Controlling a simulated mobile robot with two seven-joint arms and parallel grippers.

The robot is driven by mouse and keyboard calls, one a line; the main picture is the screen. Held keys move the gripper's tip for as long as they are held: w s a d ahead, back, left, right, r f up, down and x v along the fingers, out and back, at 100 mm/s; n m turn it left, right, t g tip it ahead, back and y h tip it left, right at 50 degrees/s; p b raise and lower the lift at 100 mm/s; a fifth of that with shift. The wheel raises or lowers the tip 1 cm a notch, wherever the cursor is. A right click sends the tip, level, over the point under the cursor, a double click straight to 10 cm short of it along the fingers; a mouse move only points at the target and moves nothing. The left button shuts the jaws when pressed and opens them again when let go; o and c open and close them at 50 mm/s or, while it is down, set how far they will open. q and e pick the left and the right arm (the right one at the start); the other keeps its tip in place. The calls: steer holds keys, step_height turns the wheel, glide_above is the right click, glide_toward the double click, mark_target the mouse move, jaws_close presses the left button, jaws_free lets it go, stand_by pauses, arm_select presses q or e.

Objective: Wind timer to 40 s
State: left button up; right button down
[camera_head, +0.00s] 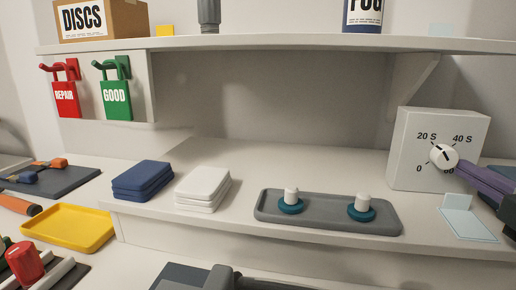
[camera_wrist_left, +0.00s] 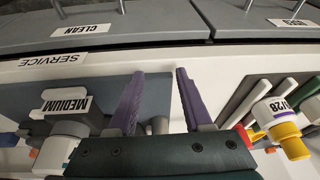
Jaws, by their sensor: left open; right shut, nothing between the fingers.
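The timer (camera_head: 420,165) is a pale box at the right of the bench shelf, marked 0, 20 S, 40 S and 60. Its round white knob (camera_head: 443,156) carries a dark pointer line; the line slants between upper left and lower right, and which end is the pointer I cannot tell. My right gripper (camera_head: 466,168) has purple fingers, shut and empty, with the tips at the knob's lower right side. Whether they touch it I cannot tell. My left gripper (camera_wrist_left: 157,85) is open and empty in the left wrist view, away from the timer.
A grey tray (camera_head: 330,221) with two white-topped teal pieces lies left of the timer. A pale blue pad (camera_head: 468,226) lies in front of it. White (camera_head: 202,190) and blue (camera_head: 142,180) stacks stand further left. In the left wrist view are a MEDIUM-labelled item (camera_wrist_left: 66,104) and grey drawers (camera_wrist_left: 110,28).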

steer(key=shift+a, duration=0.2)
arm_select(q)
steer(key=shift+f, duration=0.1)
arm_select(e)
steer(key=shift+d+f, duration=0.15)
arm_select(q)
steer(key=shift+r+p, duration=0.6)
steer(key=shift+r, duration=0.1)
arm_select(e)
steer(key=shift+s+a, duration=0.25)
steer(key=shift+s, duration=1.25)
steer(key=shift+s+a, duration=0.2)
steer(key=shift+s, duration=1.3)
arm_select(q)
steer(key=shift+a+f, duration=0.1)
steer(key=shift+a, duration=0.05)
